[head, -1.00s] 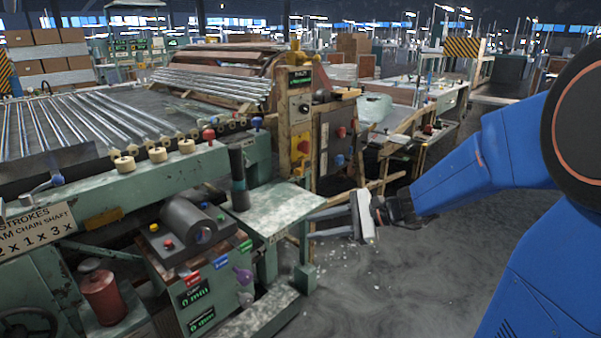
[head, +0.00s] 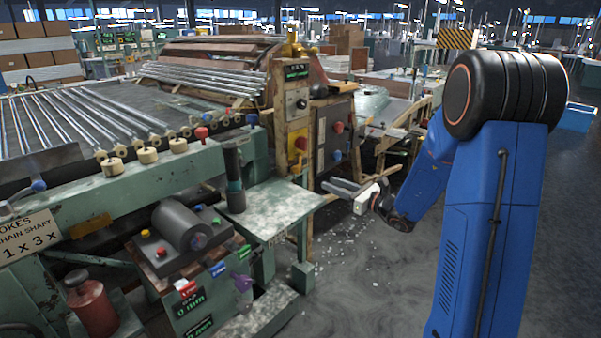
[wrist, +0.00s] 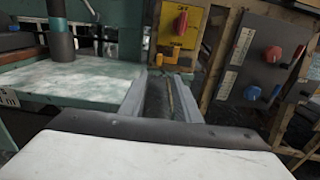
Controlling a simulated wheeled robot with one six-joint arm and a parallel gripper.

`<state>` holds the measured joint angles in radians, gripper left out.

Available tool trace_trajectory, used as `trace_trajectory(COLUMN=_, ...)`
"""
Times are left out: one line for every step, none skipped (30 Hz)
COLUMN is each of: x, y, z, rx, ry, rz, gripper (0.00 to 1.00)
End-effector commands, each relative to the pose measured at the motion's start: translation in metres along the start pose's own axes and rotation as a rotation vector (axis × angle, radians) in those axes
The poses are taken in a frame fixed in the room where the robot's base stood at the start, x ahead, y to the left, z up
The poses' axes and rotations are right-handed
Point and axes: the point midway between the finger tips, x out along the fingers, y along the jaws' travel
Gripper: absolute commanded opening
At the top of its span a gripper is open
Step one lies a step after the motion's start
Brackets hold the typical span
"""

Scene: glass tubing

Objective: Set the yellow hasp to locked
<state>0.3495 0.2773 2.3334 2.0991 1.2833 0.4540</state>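A small yellow hasp (wrist: 176,57) shows in the wrist view, below a yellow panel with a red knob (wrist: 180,22). In the head view the hasp (head: 296,169) is a small yellow spot on the front of the wooden-framed post, under the same panel. Whether it is locked is too small to tell. My gripper (head: 327,184) is to the right of the post, its two grey fingers pointing left in the head view. In the wrist view the fingers of my gripper (wrist: 161,76) are apart with nothing between them, pointing toward the hasp and not touching it.
A green side table (head: 270,212) stands left of my gripper and bears a dark upright cylinder (head: 235,190). A grey box with a red knob and a blue knob (wrist: 263,60) is right of the hasp. Open floor (head: 375,270) lies in front of the table.

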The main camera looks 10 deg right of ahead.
Motion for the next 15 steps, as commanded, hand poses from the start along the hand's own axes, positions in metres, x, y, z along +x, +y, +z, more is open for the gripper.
trace_trajectory(x=0.010, y=0.002, z=0.000, rx=0.000, ry=0.000, rz=0.004, gripper=0.30)
trace_trajectory(x=0.015, y=0.002, z=0.000, rx=0.000, ry=0.000, rz=0.005, gripper=0.30)
trace_trajectory(x=0.022, y=0.001, z=0.000, rx=0.000, ry=-0.001, rz=0.004, gripper=0.30)
trace_trajectory(x=0.028, y=0.002, z=0.000, rx=-0.001, ry=0.000, rz=0.005, gripper=0.30)
trace_trajectory(x=0.033, y=0.002, z=0.000, rx=-0.001, ry=0.000, rz=0.005, gripper=0.30)
trace_trajectory(x=0.040, y=0.002, z=0.000, rx=-0.001, ry=0.000, rz=0.004, gripper=0.30)
trace_trajectory(x=0.045, y=0.002, z=0.000, rx=-0.001, ry=0.000, rz=0.004, gripper=0.30)
trace_trajectory(x=0.051, y=0.002, z=0.000, rx=-0.001, ry=0.000, rz=0.005, gripper=0.30)
trace_trajectory(x=0.058, y=0.002, z=0.000, rx=-0.001, ry=0.000, rz=0.005, gripper=0.30)
trace_trajectory(x=0.063, y=0.002, z=0.000, rx=-0.001, ry=0.000, rz=0.004, gripper=0.30)
trace_trajectory(x=0.068, y=0.002, z=0.000, rx=-0.001, ry=0.000, rz=0.004, gripper=0.30)
trace_trajectory(x=0.075, y=0.002, z=0.000, rx=-0.002, ry=0.000, rz=0.005, gripper=0.30)
trace_trajectory(x=0.081, y=0.002, z=0.000, rx=-0.002, ry=0.000, rz=0.005, gripper=0.30)
trace_trajectory(x=0.086, y=0.002, z=0.000, rx=-0.002, ry=0.000, rz=0.005, gripper=0.30)
trace_trajectory(x=0.093, y=0.002, z=0.000, rx=-0.001, ry=0.000, rz=0.004, gripper=0.30)
